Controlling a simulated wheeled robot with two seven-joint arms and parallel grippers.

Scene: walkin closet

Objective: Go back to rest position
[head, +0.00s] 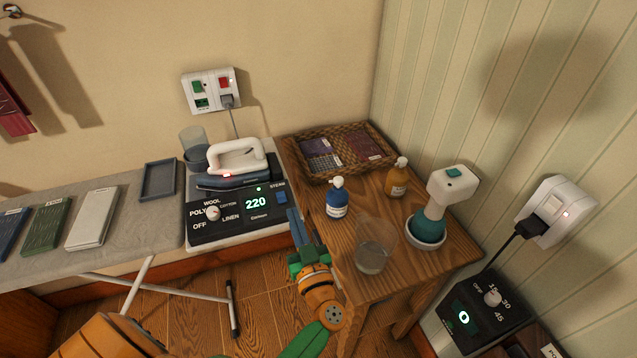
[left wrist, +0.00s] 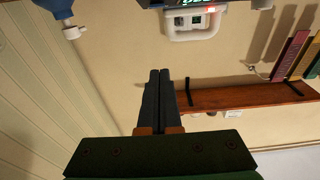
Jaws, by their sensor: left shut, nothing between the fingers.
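My left gripper (head: 295,227) is in the head view, between the ironing board and the wooden table, with its dark fingers pointing up toward the iron station. Its fingers are together and hold nothing. In the left wrist view the two dark fingers (left wrist: 158,92) also lie side by side, closed, and part of the blue bottle (left wrist: 58,8) shows at the top left. My right gripper does not show in either view.
The wooden table (head: 290,160) bears a wicker basket (head: 341,176), a blue bottle (head: 337,200), an amber bottle (head: 397,178), a clear glass (head: 373,255) and a teal-and-white sprayer (head: 435,215). The iron (head: 236,165) sits on its station left of my gripper. Floor (head: 265,300) shows below.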

